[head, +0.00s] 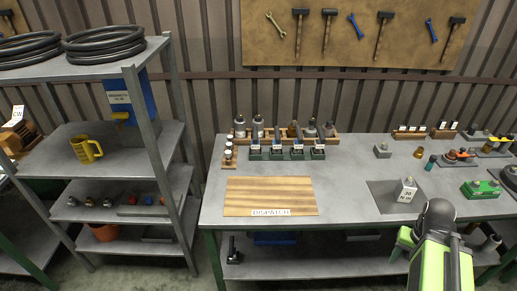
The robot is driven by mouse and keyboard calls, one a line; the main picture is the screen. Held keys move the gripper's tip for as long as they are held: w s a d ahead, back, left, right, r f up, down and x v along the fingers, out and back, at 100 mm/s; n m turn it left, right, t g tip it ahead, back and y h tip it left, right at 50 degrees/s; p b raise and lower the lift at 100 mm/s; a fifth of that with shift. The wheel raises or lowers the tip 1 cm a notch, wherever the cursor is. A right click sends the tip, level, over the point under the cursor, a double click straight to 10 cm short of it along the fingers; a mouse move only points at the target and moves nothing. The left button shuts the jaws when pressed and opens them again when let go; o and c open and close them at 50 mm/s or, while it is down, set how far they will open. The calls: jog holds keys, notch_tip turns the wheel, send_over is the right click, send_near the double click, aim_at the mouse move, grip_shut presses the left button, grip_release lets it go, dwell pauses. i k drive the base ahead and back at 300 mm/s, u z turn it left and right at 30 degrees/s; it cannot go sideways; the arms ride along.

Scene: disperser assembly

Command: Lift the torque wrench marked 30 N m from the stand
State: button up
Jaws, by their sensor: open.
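A small pale tag marked 30 N m (406,191) stands on a dark grey mat (380,195) on the right part of the workbench. I cannot make out a torque wrench or the shape of its stand at this tag; my arm covers the area just in front and to the right. My green and black arm rises from the bottom right, close to the tag in the picture. Its gripper fingers do not show.
The workbench (345,180) holds a wooden board (270,193) labelled DISPATCH (271,212). Bottles in a wooden rack (285,133) stand behind it. A green device (481,189) and other small parts crowd the right. A metal shelf (120,190) stands left. Bare bench lies between board and mat.

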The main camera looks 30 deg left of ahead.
aim_at(255, 141)
jog(key=u, duration=0.9)
jog(key=i, duration=0.75)
jog(key=u, duration=1.5)
jog(key=i, duration=0.5)
jog(key=z, duration=0.1)
